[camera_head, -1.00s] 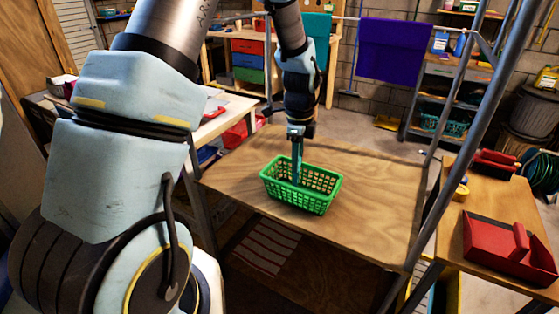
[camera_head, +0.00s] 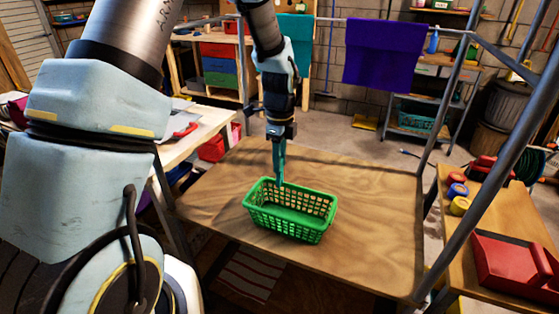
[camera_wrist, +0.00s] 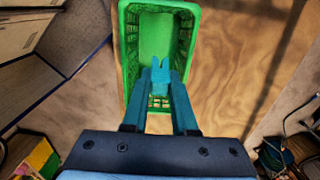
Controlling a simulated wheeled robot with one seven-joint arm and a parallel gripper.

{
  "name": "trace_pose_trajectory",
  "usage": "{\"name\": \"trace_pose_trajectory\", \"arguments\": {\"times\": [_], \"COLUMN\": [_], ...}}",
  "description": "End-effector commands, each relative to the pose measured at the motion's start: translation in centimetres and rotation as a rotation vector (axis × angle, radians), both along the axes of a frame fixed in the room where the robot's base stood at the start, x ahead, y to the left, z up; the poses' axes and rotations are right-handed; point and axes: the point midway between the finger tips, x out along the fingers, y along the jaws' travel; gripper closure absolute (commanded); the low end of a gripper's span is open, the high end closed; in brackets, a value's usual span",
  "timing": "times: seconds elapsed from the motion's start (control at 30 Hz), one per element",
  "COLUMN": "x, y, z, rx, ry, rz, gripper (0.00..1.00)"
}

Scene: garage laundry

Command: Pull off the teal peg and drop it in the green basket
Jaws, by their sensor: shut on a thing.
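The green basket (camera_head: 312,228) stands upright on the wooden table, and no peg shows inside it in the head view. My gripper (camera_head: 280,182) points down at the basket's back rim, left of its middle. In the wrist view the gripper's teal fingers (camera_wrist: 160,85) are shut on a small light teal peg (camera_wrist: 160,74). The peg shows in front of the basket's interior (camera_wrist: 155,35), between the fingertips. The peg is too small to tell apart from the fingers in the head view. How high it is above the basket floor I cannot tell.
The wooden table (camera_head: 370,215) is clear around the basket. A metal frame post (camera_head: 500,165) rises at the right. A purple towel (camera_head: 383,53) and a teal towel (camera_head: 293,45) hang from a rail behind. A side table with a red bin (camera_head: 500,272) stands at right.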

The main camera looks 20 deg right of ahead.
Motion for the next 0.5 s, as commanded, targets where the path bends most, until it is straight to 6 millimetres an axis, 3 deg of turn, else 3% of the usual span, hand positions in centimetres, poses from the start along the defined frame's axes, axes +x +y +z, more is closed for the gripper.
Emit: {"name": "trace_pose_trajectory", "arguments": {"times": [0.5], "x": [0.0], "y": [0.0], "z": [-5.2], "rx": [0.001], "ry": [0.0], "rz": [0.001], "gripper": [1.0]}}
